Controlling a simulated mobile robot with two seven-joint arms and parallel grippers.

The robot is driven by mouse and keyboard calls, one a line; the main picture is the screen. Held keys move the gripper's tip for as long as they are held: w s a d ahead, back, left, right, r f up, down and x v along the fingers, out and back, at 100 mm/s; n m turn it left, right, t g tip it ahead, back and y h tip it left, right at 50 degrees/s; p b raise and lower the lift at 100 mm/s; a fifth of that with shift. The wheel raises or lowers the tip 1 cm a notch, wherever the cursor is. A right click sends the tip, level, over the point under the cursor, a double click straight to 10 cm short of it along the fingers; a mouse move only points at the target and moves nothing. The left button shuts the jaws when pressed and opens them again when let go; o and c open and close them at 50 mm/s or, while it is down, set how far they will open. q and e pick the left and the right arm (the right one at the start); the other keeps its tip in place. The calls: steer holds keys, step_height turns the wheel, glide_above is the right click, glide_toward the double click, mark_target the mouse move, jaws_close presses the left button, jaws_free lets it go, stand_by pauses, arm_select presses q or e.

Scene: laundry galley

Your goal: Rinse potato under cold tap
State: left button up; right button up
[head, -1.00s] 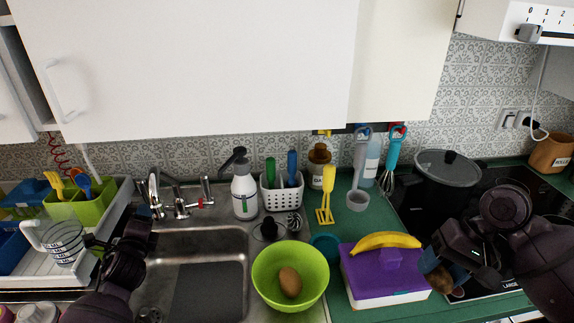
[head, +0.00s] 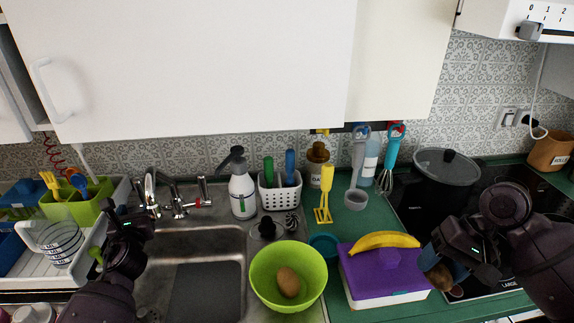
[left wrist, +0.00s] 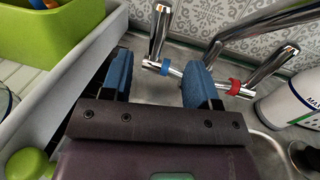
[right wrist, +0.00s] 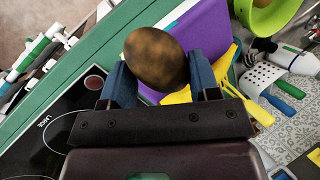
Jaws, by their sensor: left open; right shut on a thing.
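My right gripper (right wrist: 160,85) is shut on a brown, dark-blotched potato (right wrist: 156,58). In the head view this potato (head: 441,279) is held beside the purple-lidded box, at the hob's edge. My left gripper (left wrist: 158,80) is open and empty, pointing at the tap. The cold tap handle with a blue ring (left wrist: 164,68) shows between its fingers, ahead of them; I cannot tell whether they touch it. The handle with a red ring (left wrist: 234,87) is to the right. The tap spout (head: 179,207) stands behind the sink (head: 245,270). No water stream is visible.
A green bowl (head: 258,285) holding a brown, potato-like item (head: 288,282) stands at the sink's right edge. A banana (head: 385,240) lies on the purple-lidded box (head: 360,265). A dish rack (head: 90,262) is left of the sink; a spray bottle (head: 242,195) stands right of the tap.

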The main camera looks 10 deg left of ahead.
mark_target(139, 191)
arm_select(q)
steer(key=x, duration=1)
steer(key=shift+b, duration=0.3)
steer(key=shift+c, duration=0.5)
jaws_close()
